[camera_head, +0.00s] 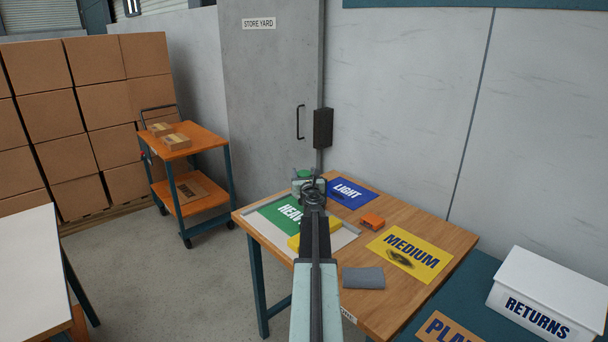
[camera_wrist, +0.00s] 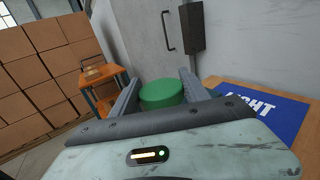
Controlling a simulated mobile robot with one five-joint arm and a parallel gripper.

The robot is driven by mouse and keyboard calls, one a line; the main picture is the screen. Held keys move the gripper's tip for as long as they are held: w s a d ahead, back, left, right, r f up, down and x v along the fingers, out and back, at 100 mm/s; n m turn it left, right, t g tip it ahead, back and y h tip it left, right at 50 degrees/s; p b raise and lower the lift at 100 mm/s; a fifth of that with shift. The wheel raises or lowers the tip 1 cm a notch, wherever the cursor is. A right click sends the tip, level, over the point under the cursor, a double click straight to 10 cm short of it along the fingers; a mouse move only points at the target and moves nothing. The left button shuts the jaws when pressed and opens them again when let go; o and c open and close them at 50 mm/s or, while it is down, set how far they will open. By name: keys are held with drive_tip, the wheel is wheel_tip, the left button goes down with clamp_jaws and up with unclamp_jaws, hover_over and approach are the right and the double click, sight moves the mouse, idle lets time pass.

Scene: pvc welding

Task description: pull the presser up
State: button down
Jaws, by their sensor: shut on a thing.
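The presser shows a round green knob (camera_head: 304,173) at the far side of the wooden table, beyond my gripper. In the wrist view the green knob (camera_wrist: 162,95) sits between the two grey fingers of my gripper (camera_wrist: 160,86), which is shut on it. In the head view my gripper (camera_head: 309,182) reaches forward over the table to the knob. My arm and gripper hide most of the presser below the knob, so its height cannot be told.
A wall stands close behind.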

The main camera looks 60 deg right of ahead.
drive_tip(key=c, duration=0.6)
unclamp_jaws()
drive_tip(key=shift+o, duration=0.2)
drive_tip(key=shift+s+r, duration=0.1)
drive_tip(key=v, duration=0.7)
drive_tip(key=shift+s+a, duration=0.25)
drive_tip(key=shift+a, duration=0.05)
